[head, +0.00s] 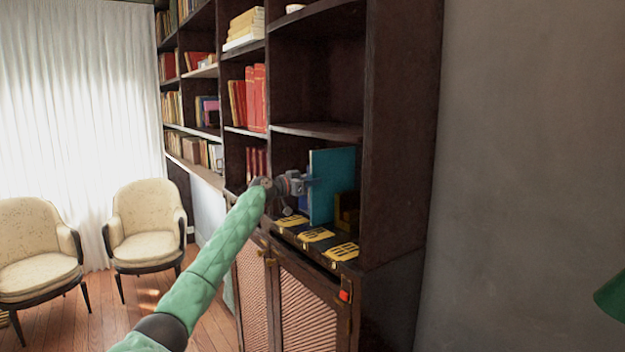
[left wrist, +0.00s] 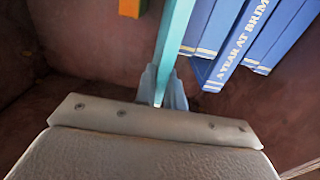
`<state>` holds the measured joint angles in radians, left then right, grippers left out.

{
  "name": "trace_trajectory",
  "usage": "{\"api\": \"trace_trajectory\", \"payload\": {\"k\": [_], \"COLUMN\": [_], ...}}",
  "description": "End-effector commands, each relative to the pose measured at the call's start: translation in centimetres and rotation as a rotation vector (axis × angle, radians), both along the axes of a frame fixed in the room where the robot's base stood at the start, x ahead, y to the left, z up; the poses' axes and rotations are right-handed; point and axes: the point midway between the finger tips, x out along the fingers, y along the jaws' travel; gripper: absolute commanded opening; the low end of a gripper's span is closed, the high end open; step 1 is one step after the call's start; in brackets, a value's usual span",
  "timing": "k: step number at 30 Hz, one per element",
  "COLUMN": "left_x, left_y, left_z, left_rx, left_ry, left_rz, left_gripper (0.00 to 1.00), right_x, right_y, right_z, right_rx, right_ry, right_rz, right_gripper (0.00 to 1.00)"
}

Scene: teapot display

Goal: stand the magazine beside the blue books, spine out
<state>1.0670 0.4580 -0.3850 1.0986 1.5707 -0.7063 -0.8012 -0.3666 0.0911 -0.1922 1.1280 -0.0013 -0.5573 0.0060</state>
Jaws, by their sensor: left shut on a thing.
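The teal magazine (head: 334,182) stands upright on a lower shelf of the dark bookcase. My left gripper (head: 304,181) is shut on it from the left side. In the left wrist view the magazine (left wrist: 174,40) is a thin teal edge running between the fingers (left wrist: 163,88). The blue books (left wrist: 230,42) stand to the right of the magazine in that view, with white lettering on a spine. In the head view I cannot clearly make out the blue books. My right gripper is not in view.
An orange-yellow thing (left wrist: 131,7) is left of the magazine in the wrist view. Several dark pieces with yellow patches (head: 315,234) line the shelf front. A shelf board (head: 318,130) is above the magazine, and a side wall (head: 398,130) closes the bookcase at right.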

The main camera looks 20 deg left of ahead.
Motion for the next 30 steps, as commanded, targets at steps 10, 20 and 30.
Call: {"api": "trace_trajectory", "payload": {"k": [10, 20, 30], "left_x": [0.0, 0.0, 0.0], "left_y": [0.0, 0.0, 0.0], "left_z": [-0.1, -0.4, -0.4], "left_rx": [-0.001, -0.001, 0.000], "left_ry": [-0.001, -0.002, 0.000], "left_rz": [0.000, 0.000, 0.000], "left_gripper": [0.00, 0.00, 0.33], "right_x": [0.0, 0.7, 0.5], "right_y": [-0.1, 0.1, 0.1], "right_z": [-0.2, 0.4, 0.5], "right_rx": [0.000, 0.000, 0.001], "right_ry": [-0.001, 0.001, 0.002], "right_rz": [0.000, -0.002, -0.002], "right_gripper": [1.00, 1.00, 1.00]}}
